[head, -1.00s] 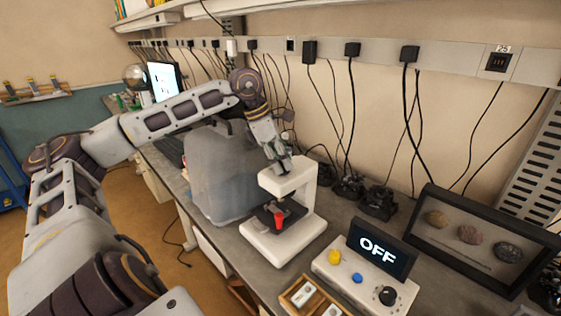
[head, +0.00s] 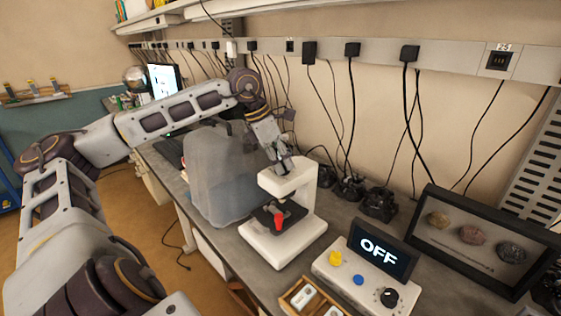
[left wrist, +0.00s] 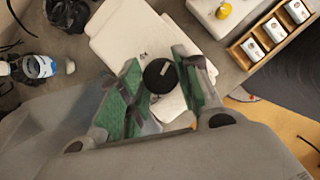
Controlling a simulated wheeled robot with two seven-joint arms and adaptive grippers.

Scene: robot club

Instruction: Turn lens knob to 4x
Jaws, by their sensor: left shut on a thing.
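The white microscope (head: 291,190) stands on the bench, with a red part (head: 278,220) above its dark stage. The round black lens knob (left wrist: 160,76) with a white pointer mark is on the microscope's top in the left wrist view. A small label is printed on the white top beside it, too small to read with certainty. My left gripper (head: 283,165) reaches down onto the top of the microscope. In the left wrist view its green-padded fingers (left wrist: 162,82) are on either side of the knob and shut on it. My right gripper is not in view.
A grey translucent bin (head: 215,175) stands close behind and left of the microscope. A control box (head: 336,272) with an OFF display is at its right. A wooden slide tray (head: 291,300) lies in front. Black cables hang behind.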

